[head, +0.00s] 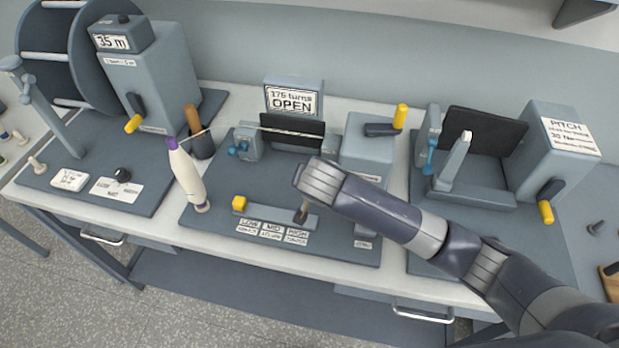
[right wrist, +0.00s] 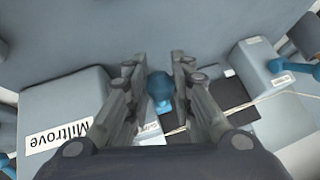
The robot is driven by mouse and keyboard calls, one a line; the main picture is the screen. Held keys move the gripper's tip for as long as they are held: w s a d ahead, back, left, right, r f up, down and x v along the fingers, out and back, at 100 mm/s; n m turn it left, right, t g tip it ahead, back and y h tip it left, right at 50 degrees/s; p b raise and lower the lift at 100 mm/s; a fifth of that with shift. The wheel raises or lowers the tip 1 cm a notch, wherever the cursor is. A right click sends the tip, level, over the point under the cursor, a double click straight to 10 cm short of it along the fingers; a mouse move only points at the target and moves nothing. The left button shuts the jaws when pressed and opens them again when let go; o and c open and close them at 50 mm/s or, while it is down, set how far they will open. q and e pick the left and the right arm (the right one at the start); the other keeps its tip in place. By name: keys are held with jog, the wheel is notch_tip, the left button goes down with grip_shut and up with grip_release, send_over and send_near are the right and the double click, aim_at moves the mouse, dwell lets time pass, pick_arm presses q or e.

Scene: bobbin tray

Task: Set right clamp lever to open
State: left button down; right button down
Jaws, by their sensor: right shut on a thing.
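The right clamp's blue lever knob (right wrist: 160,88) sits between the two fingers of my right gripper (right wrist: 160,72) in the right wrist view. The fingers are shut on it. In the head view my right wrist hides the lever and my fingers; a grey part beside the black panel (head: 292,132) shows above the wrist. The left clamp (head: 247,142) has a blue lever (head: 238,149) on its left side; its blue lever (right wrist: 296,66) also shows in the right wrist view. A sign reading "175 turns OPEN" (head: 292,99) stands behind the panel. My left gripper is not in view.
A grey box (head: 366,144) with a yellow-handled crank stands close to the right of the clamps. A white bobbin with purple ends (head: 186,175) leans at the left, with thread running across to the clamps.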

jog(key=c, duration=1.4)
grip_release()
jog(key=shift+o, duration=0.3)
jog(key=v, duration=1.2)
jog(key=shift+s, duration=0.15)
